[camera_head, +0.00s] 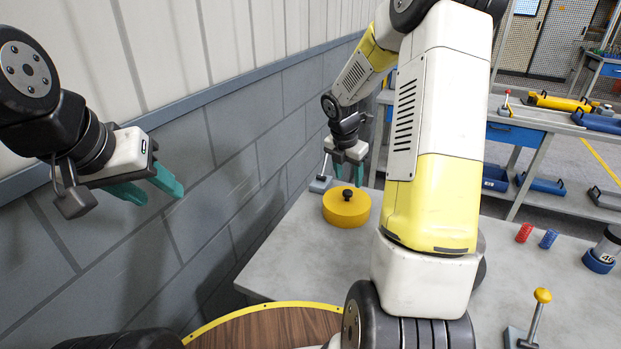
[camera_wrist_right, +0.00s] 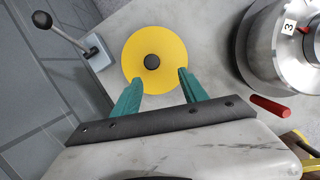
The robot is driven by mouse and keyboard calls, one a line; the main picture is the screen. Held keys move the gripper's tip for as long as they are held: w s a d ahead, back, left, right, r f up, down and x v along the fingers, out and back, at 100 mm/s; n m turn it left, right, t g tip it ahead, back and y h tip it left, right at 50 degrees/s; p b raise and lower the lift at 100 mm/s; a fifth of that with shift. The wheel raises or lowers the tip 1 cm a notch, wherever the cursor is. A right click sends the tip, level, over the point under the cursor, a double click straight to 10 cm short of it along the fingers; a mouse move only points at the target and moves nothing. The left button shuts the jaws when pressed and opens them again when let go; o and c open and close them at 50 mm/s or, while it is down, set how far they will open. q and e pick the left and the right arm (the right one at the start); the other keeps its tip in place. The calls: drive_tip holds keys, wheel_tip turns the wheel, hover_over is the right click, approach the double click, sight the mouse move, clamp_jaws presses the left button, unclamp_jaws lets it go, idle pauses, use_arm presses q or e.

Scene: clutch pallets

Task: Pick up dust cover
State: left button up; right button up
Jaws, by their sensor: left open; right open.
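The dust cover looks to be the yellow round disc (camera_head: 346,208) with a black knob on top, lying on the grey table near the wall. In the right wrist view the yellow disc (camera_wrist_right: 155,50) shows from above, its black knob near the middle. My right gripper (camera_head: 348,172) is open and empty over the disc. In the wrist view its teal fingertips (camera_wrist_right: 160,76) are apart, overlapping the disc's near edge, with the knob beyond them. My left gripper (camera_head: 168,188) is open and empty in the air by the wall at left, far from the disc.
A lever on a grey base (camera_wrist_right: 93,47) stands close beside the disc. A metal cylinder (camera_wrist_right: 285,45) and a red rod (camera_wrist_right: 271,108) are on its other side. A yellow-knobbed lever (camera_head: 535,315) stands at the table's near right.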

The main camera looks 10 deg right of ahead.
sight(347, 193)
drive_tip(key=shift+n, duration=0.5)
drive_tip(key=x, duration=0.3)
drive_tip(key=w+x, duration=0.1)
drive_tip(key=x, duration=0.5)
drive_tip(key=shift+w+a+f, duration=0.1)
drive_tip(key=shift+w+a, duration=0.2)
drive_tip(key=shift+c, duration=0.2)
clamp_jaws()
